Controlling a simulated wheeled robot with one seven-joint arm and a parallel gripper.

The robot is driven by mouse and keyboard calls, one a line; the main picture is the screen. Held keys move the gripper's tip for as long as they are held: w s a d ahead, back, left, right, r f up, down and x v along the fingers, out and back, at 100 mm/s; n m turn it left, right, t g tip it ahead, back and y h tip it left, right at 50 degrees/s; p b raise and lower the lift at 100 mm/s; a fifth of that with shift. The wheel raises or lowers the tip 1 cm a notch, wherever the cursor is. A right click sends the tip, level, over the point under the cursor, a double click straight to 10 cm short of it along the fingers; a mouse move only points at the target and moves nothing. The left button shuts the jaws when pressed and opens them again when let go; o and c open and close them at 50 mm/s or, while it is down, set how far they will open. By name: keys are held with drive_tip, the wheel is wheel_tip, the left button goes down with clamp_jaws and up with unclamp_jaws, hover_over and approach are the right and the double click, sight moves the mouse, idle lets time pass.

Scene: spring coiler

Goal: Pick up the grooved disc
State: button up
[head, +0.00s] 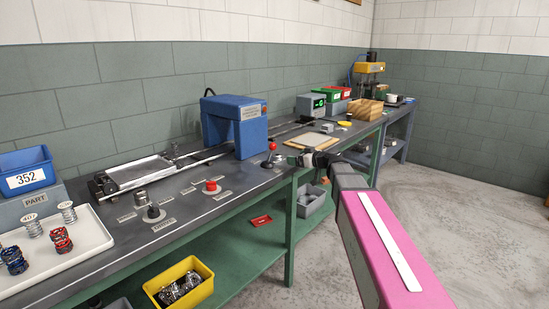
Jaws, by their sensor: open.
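I cannot make out a grooved disc for certain. A small grey metal piece (327,128) sits on the bench behind a pale wooden board (311,140), but it is too small to tell its shape. A short silver cylinder (141,197) stands on the front part of the bench at left, apart from my gripper. My gripper (303,159) is open, at the bench's front edge just in front of the board. It is small in view and its fingers are dark. I see nothing held between them.
A blue machine housing (236,126) and a red-knobbed lever (272,147) stand left of my gripper. A red button (211,186) and a black knob (153,211) are farther left. A white tray (95,238) holds several springs. A wooden block (366,109) stands farther back.

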sight(275, 155)
drive_tip(key=x, duration=1)
drive_tip(key=shift+w+a, duration=0.15)
drive_tip(key=shift+a, duration=0.1)
drive_tip(key=c, duration=1.2)
